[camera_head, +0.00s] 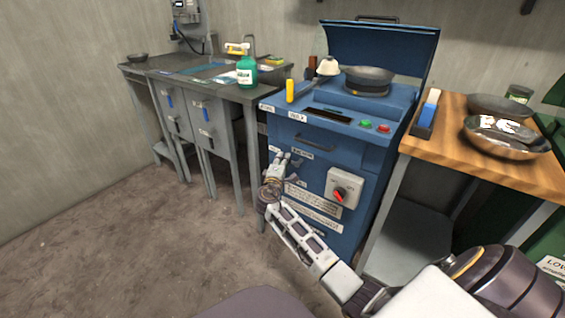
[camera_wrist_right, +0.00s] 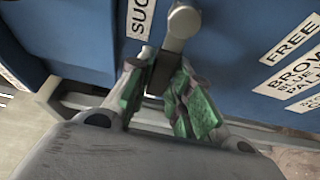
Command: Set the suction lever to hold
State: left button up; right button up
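The blue machine (camera_head: 350,150) stands in front of me in the head view. My right gripper (camera_head: 287,160) reaches its front at the left, below the drawer handle. In the right wrist view the grey suction lever (camera_wrist_right: 181,27) has a rounded metal end and stands beside a label that begins "SUC". The green-padded fingers of my right gripper (camera_wrist_right: 163,82) lie on either side of the lever's dark lower part and appear closed on it. In the head view the gripper hides the lever, and its setting cannot be read. My left gripper is out of view.
A grey box with a red switch (camera_head: 341,192) sits on the machine's front, right of my gripper. A yellow handle (camera_head: 290,91) and a bowl (camera_head: 369,76) are on top. A wooden table (camera_head: 447,133) stands right, a sink bench (camera_head: 160,69) left. The floor at left is clear.

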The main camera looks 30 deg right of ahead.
jog(key=o, duration=0.4)
jog(key=shift+c, duration=0.2)
jog(key=shift+s+a, duration=0.1)
jog(key=shift+s, duration=0.05)
jog(key=v, duration=1.1)
jog(key=shift+s+a, duration=0.2)
jog(key=shift+s, duration=0.05)
